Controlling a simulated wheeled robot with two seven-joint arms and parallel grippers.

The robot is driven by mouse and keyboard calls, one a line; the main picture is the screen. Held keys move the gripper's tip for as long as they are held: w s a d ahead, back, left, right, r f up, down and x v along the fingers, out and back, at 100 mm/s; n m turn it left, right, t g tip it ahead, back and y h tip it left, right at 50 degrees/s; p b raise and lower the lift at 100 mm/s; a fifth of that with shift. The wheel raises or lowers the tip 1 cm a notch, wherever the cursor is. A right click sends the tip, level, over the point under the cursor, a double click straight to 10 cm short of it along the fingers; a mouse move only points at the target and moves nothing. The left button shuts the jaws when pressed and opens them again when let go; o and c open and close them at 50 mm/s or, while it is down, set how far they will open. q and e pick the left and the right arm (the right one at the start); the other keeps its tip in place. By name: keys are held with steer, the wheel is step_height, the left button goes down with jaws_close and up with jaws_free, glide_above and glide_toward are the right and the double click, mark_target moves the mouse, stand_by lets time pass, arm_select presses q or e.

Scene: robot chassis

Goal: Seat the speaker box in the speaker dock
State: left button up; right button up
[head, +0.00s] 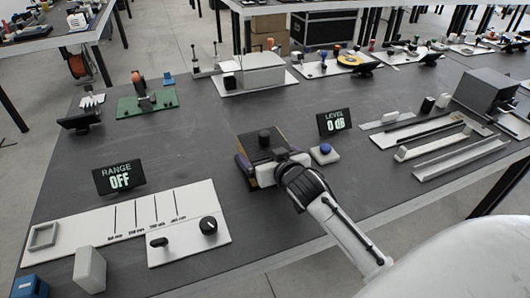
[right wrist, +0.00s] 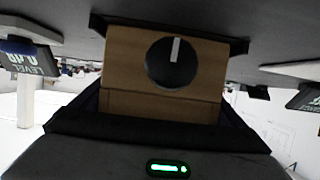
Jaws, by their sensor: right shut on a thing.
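In the right wrist view the box (right wrist: 120,75) shows a brown face with a round black dial marked by a white line. My right gripper (head: 284,170) is at its near right side, shut on it; dark fingers flank the box in the wrist view. A dark edge (right wrist: 110,25) lies behind the box; I cannot tell whether it is the speaker dock or whether the box sits in it. My left gripper is not in view.
A LEVEL display (head: 335,122) reading 0 dB and a blue button (head: 326,148) stand just right of the box. A RANGE display (head: 119,178) reading OFF and a white panel (head: 205,252) lie at left. Metal rails (head: 462,158) lie at right.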

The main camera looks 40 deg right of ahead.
steer(key=o, duration=1.1)
steer(key=shift+r, duration=0.15)
steer(key=shift+c, duration=0.2)
steer(key=shift+f, duration=0.25)
steer(key=v, duration=1)
steer(key=shift+s+r+p, duration=0.15)
steer(key=shift+r+p, duration=0.1)
steer(key=shift+p, duration=0.05)
